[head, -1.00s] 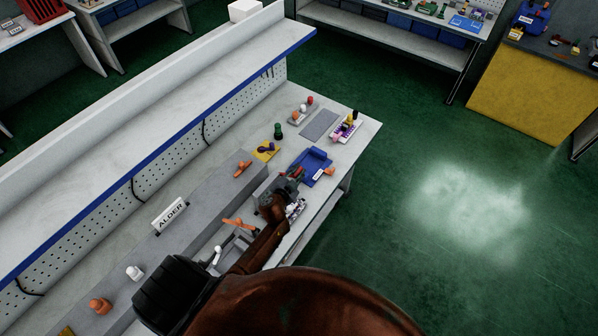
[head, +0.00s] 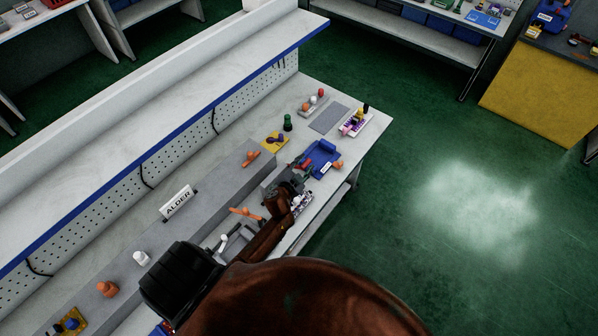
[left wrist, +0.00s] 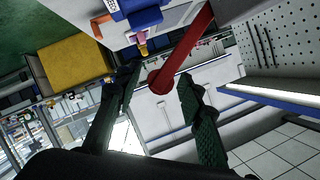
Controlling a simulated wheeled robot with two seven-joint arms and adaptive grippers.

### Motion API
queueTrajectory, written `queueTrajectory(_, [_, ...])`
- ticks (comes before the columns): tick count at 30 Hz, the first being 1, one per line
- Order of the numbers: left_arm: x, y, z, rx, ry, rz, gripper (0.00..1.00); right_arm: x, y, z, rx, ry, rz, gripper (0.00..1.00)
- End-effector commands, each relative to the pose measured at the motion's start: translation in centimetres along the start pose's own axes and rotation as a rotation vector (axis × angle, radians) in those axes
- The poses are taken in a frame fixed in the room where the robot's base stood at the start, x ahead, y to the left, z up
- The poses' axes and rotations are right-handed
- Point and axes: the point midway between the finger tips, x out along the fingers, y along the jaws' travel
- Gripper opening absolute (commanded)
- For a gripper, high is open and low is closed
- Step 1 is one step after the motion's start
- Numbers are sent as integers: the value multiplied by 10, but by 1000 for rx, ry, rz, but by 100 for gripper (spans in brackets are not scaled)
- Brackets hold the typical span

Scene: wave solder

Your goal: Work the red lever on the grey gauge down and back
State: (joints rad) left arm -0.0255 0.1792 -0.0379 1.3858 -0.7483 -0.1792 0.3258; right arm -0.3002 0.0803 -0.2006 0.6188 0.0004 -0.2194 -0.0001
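The red lever (left wrist: 187,48) shows large in the left wrist view, slanting down to a round red end. My left gripper (left wrist: 160,76) is open, with one dark finger on each side of that end; I see gaps between fingers and lever, and no grip. In the head view my left gripper (head: 291,191) is low over the front of the bench, at the grey gauge (head: 271,180). The gripper hides much of the gauge, and the lever is too small there to read its angle. My right gripper is not in view.
A blue tray (head: 324,151), a purple-and-white rack (head: 355,122), a green piece (head: 288,122) and a grey mat (head: 329,118) lie beyond the gripper on the bench. An orange part (head: 245,212) is left of it. A raised ledge with the ALDER sign (head: 178,203) runs behind.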

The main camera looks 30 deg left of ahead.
Motion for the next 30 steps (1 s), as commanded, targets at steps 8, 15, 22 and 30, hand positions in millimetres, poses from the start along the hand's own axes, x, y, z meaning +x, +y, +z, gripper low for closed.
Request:
queueTrajectory(8, [-58, 0, 1, -1, -1, 1, 36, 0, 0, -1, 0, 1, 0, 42])
queueTrajectory(15, [-96, 0, 1, -1, -2, 0, 36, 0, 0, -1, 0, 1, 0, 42])
queueTrajectory(22, [-107, 0, 0, -1, -1, 0, 36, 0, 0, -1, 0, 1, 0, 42])
queueTrajectory(30, [-106, 0, 0, 0, -1, 0, 36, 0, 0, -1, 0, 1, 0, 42])
